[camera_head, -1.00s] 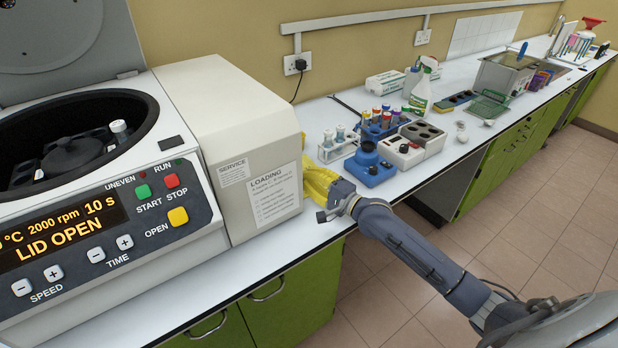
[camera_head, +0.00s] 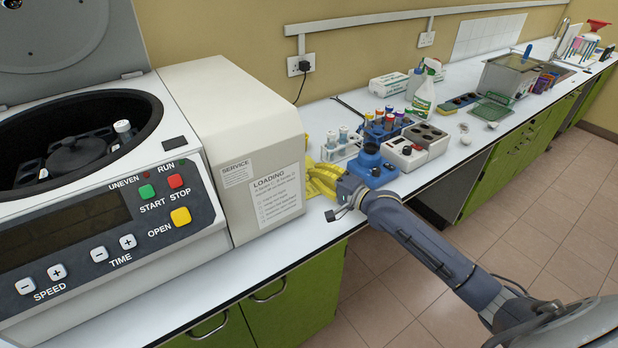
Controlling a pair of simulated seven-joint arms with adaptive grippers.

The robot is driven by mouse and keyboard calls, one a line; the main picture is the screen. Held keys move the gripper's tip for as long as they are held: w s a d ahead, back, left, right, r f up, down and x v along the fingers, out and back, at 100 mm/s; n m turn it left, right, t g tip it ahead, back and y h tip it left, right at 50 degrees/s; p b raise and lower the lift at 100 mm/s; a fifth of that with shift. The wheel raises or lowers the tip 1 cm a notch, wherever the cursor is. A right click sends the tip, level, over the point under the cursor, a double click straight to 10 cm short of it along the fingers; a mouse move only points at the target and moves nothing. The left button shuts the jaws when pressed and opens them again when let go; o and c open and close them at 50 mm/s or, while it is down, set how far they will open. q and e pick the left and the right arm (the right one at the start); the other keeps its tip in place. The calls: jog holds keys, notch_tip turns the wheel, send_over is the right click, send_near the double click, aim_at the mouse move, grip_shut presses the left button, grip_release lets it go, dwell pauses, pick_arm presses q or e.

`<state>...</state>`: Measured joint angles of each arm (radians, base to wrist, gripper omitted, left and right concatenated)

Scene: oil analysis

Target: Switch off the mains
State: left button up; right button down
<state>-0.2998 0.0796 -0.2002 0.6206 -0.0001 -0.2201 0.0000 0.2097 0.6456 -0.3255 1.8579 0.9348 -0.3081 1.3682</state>
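The centrifuge (camera_head: 75,255) stands at the left with its lid raised. Its display (camera_head: 60,232) is dark. Its front panel has green START (camera_head: 147,192), red STOP and yellow OPEN (camera_head: 180,216) buttons. No mains switch can be made out on the visible faces. A black plug (camera_head: 300,65) sits in a wall socket behind the centrifuge, its cable hanging to the bench. My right gripper (camera_head: 338,202) is beside the centrifuge's right end, over the bench edge, in front of a yellow cloth or glove. Its fingers are too small and overlapped to read. My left gripper is out of view.
A blue mixer (camera_head: 372,168), a tube rack (camera_head: 340,150), a grey heating block (camera_head: 425,140) and a spray bottle (camera_head: 424,92) crowd the bench right of my gripper. A metal bath (camera_head: 502,78) stands farther along. The floor in front is clear.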

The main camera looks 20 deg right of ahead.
jog(key=d+v, duration=0.1)
jog(key=v, duration=0.9)
jog(key=shift+w, duration=0.1)
dwell(0.4)
